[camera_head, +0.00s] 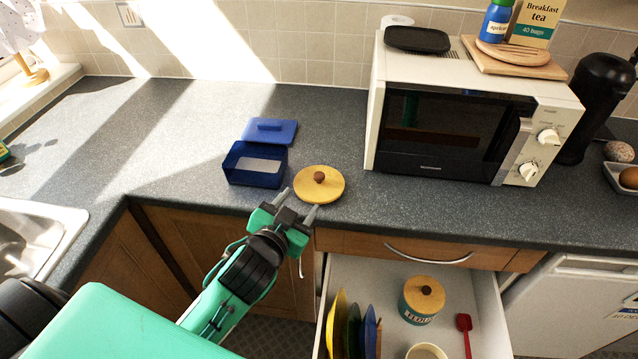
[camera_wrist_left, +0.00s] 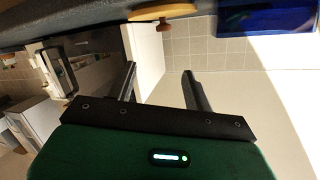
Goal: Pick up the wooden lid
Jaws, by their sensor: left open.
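The wooden lid (camera_head: 333,188), a round yellow disc with a brown knob, lies flat on the grey counter near its front edge, knob up. In the left wrist view, which looks upside down, the lid (camera_wrist_left: 150,13) shows at the top edge. My left gripper (camera_head: 298,204) is open and empty, just in front and to the left of the lid at the counter edge. Its two fingers (camera_wrist_left: 159,84) are apart with nothing between them. I cannot tell whether a fingertip touches the lid. My right gripper is not in view.
A blue open box (camera_head: 253,178) stands left of the lid, with its blue lid (camera_head: 270,130) behind. A microwave (camera_head: 450,135) stands to the right. Below, an open drawer (camera_head: 483,330) holds plates, a flour canister (camera_head: 420,305) with a similar lid, and a red spoon (camera_head: 465,325).

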